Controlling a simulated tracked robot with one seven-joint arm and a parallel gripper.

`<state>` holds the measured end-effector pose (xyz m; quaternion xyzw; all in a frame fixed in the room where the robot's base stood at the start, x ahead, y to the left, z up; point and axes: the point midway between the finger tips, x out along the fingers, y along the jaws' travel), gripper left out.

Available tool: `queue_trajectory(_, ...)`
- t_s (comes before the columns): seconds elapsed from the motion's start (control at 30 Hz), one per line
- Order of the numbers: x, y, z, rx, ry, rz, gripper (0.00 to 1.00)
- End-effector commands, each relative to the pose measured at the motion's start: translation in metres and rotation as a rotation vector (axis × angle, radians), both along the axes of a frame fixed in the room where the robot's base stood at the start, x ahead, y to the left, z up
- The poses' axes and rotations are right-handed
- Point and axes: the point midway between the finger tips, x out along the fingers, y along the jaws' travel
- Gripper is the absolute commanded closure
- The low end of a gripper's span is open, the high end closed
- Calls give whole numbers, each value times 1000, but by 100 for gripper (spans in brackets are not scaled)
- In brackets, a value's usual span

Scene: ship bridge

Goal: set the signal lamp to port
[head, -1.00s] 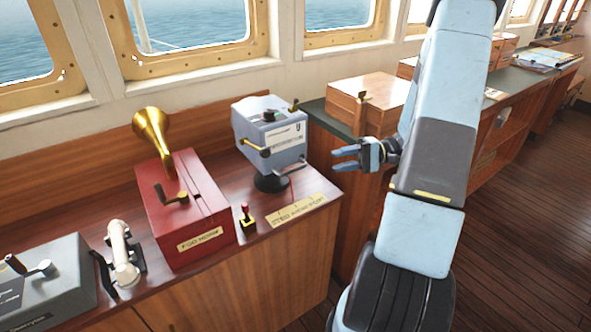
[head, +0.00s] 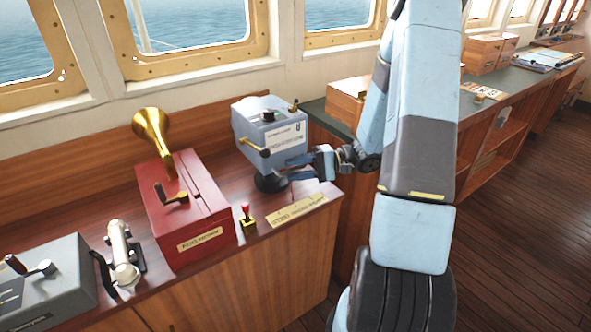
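The signal lamp appears to be the blue-grey box (head: 270,132) on a dark round foot (head: 270,183), at the right end of the wooden console. It has brass knobs and a white label. A brass plate (head: 297,209) with tick marks lies on the console edge in front; its lettering is too small to read surely now. My gripper (head: 297,167) is at the lamp's lower right side, where its side lever was visible. The fingers look apart, one above the other, and hide the lever. I cannot tell whether they touch it.
A small red-topped switch (head: 247,216) stands left of the plate. A red fog horn box (head: 190,215) with a brass horn (head: 152,133) is further left. Wooden boxes (head: 348,101) stand on the counter behind my arm. The floor at right is clear.

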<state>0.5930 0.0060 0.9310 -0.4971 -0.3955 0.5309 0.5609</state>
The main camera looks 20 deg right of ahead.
Motion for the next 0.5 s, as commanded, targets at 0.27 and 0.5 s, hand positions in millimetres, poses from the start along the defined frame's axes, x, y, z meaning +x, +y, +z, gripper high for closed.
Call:
queue_trajectory(0.27,0,3,0,0,0,0,62)
queue_trajectory(0.5,0,3,0,0,0,1,79)
